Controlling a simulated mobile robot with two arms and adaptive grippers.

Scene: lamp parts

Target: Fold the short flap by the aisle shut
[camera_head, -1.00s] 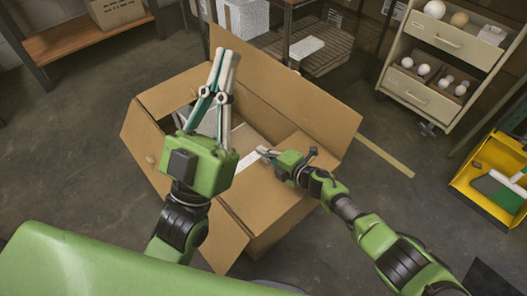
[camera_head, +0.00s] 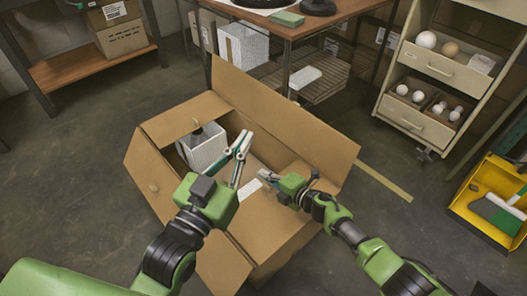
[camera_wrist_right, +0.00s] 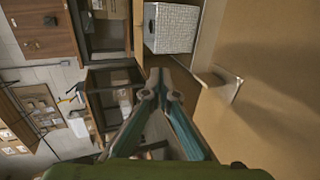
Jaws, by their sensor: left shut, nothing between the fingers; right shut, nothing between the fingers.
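The cardboard box (camera_head: 275,235) stands open on the floor in the head view. Its long back flap (camera_head: 285,110) stands up and its front flap (camera_head: 222,265) hangs outward. I cannot tell which is the aisle flap. A white ribbed object (camera_head: 205,145) is inside and shows in the right wrist view (camera_wrist_right: 172,28). My left gripper (camera_head: 246,140) is shut and empty over the opening. My right gripper (camera_head: 264,175) is shut and empty over the right part; its fingers show in the wrist view (camera_wrist_right: 158,77).
A drawer cart (camera_head: 440,75) with bulbs stands at the right back, and a yellow dustpan tray (camera_head: 480,195) at the far right. A table (camera_head: 300,30) and a wooden shelf (camera_head: 85,60) stand behind. The floor left of the box is clear.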

